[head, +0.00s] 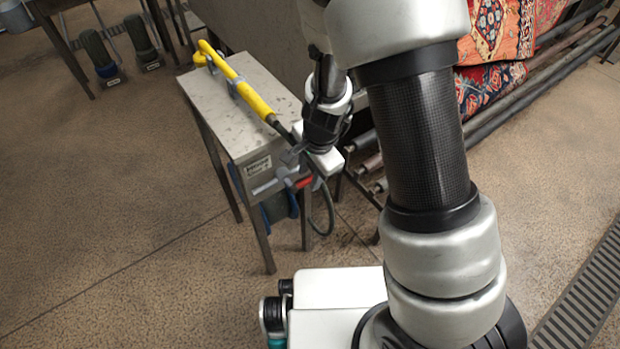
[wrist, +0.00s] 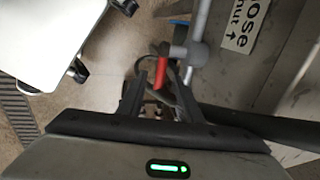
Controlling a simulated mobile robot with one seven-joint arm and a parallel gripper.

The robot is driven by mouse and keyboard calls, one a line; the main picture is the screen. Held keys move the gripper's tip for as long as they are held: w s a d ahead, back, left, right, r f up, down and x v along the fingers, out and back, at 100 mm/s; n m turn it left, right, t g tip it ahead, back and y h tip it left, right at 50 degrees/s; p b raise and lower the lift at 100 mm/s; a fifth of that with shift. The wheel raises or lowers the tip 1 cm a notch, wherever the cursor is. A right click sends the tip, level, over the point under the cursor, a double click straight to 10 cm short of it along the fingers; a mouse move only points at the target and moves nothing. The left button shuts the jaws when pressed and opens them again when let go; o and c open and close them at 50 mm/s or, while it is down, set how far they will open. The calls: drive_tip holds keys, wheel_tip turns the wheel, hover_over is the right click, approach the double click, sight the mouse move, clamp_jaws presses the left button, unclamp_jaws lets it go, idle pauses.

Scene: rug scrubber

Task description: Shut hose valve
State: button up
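The hose valve has a red lever (head: 304,183) on a grey pipe (head: 267,187) at the front of a small metal table. In the wrist view the red lever (wrist: 161,71) points toward my gripper, with the grey valve body (wrist: 196,54) beside it. My gripper (wrist: 158,82) is open, its two dark fingers apart on either side of the lever's end. I cannot tell whether a finger touches it. In the head view my gripper (head: 296,158) hangs just above the valve, partly hidden by its own wrist. A label (wrist: 246,24) reads "HOSE", with "shut" and an arrow.
A yellow-handled lance (head: 242,84) lies across the table top (head: 213,101). A dark hose (head: 330,212) loops below the valve, near a blue round item (head: 280,206). Patterned rugs (head: 495,40) and long rollers (head: 540,68) stand at right.

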drive_tip(key=shift+f, duration=0.2)
clamp_jaws()
drive_tip(key=shift+r, duration=0.1)
